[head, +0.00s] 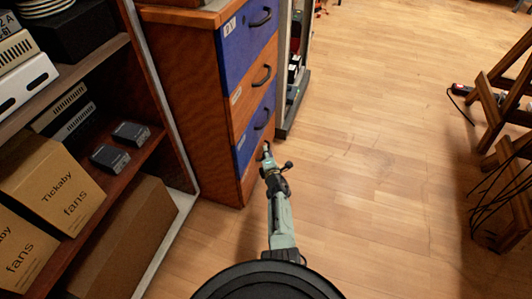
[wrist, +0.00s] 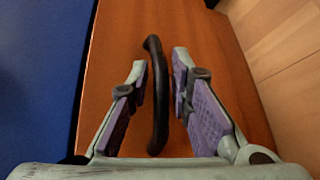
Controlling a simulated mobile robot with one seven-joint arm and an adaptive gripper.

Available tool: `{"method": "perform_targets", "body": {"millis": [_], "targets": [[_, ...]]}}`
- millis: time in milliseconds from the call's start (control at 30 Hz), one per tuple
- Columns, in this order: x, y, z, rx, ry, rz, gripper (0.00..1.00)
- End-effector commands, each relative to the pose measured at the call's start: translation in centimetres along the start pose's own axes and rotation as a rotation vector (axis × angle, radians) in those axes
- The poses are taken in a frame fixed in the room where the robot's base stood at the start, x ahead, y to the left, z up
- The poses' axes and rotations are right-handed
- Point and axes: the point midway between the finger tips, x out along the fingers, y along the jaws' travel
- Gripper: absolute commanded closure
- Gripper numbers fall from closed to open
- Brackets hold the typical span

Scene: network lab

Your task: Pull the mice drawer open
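A wooden cabinet (head: 190,80) has a column of drawers, alternating blue and orange wood. In the wrist view an orange wood drawer front (wrist: 115,60) carries a black bar handle (wrist: 161,100). A blue drawer front (wrist: 40,70) lies to its left. My gripper (wrist: 160,85) is open, with one purple-padded finger on each side of the handle and gaps between. I cannot read which drawer is labelled mice.
A dark rack (head: 295,70) stands beside the cabinet. Wooden trestles (head: 505,100) with cables stand at right. The wood floor (head: 380,150) before the cabinet is clear.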

Motion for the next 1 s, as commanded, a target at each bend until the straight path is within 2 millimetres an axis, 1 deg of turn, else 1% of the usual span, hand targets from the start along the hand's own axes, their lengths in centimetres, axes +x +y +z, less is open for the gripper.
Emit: {"method": "perform_targets", "body": {"millis": [33,267,300,1000], "targets": [[0.0,0.01,0.0,0.0,0.0,0.0,0.84],[0.0,-0.02,0.0,0.0,0.0,-0.001,0.99],[0.0,-0.02,-0.01,0.0,0.0,-0.001,1.0],[-0.12,-0.14,0.2,0.001,-0.001,-0.003,1.0]]}}
